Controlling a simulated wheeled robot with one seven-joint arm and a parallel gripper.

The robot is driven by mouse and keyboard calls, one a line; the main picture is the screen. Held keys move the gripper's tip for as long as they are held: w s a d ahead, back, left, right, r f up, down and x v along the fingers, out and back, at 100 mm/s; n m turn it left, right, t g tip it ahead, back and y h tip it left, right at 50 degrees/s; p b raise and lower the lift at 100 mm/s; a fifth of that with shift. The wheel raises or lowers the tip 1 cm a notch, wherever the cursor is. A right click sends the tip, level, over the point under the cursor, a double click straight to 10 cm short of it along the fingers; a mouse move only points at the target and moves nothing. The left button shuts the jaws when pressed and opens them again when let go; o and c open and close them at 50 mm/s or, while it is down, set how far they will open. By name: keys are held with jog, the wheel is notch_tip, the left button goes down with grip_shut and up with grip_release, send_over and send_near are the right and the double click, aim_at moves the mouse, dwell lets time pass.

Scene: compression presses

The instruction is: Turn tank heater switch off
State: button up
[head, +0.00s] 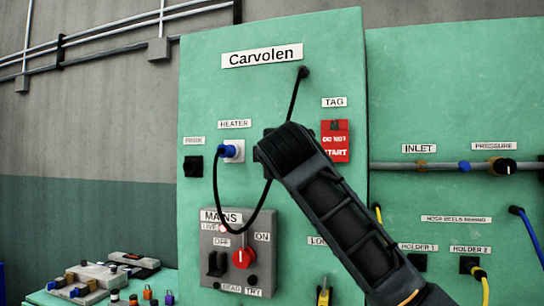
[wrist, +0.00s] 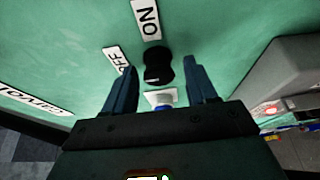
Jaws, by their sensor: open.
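In the wrist view a black rotary switch knob (wrist: 158,66) sits on a green panel. An ON label (wrist: 147,18) is above it and a partly covered OFF label (wrist: 117,61) is to its left. I take it for the heater switch, though no name label for it is readable. My gripper (wrist: 160,62) is open, with one finger on each side of the knob. I cannot tell whether the fingers touch it or which setting it points to.
The head view shows the green Carvolen cabinet (head: 225,100) with a blue heater plug (head: 228,151), a red tag (head: 335,141) and a grey mains box (head: 216,268) with a red knob (head: 243,257). A pipe (head: 440,167) runs at right. A bench with padlocks stands lower left.

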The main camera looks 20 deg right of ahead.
jog(key=b+v, duration=0.2)
jog(key=v, duration=0.5)
jog(key=shift+s, duration=0.4)
jog(key=shift+a, duration=0.1)
